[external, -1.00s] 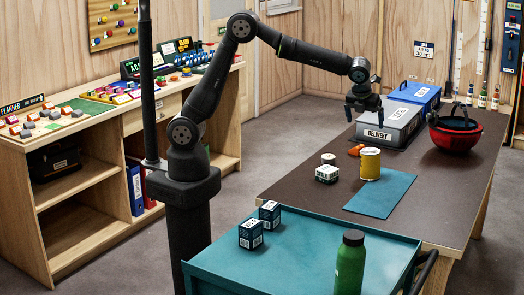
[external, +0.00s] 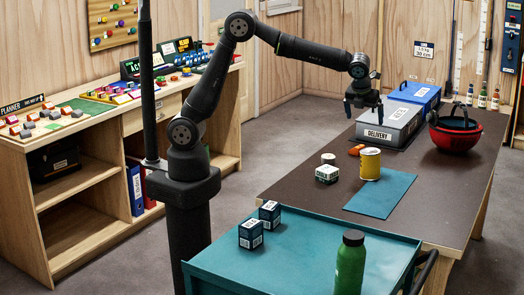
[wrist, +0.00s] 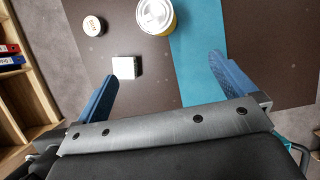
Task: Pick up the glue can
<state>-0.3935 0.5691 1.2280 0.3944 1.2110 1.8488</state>
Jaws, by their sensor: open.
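The likely glue can is a yellow can (external: 370,165) with a pale lid, standing upright on the dark table beside the blue mat. In the wrist view the can (wrist: 157,16) is at the top edge, partly cut off, with its round lid facing the camera. My gripper (external: 363,108) is above the table, in front of the grey delivery box and clear of the can. In the wrist view my gripper (wrist: 165,85) has its two blue fingers wide apart with nothing between them.
A small box (external: 327,174) and a round tin (external: 328,158) stand left of the can, and an orange item (external: 356,150) lies behind. The blue mat (external: 382,193) is bare. The grey delivery box (external: 391,126) and red helmet (external: 456,138) are farther back.

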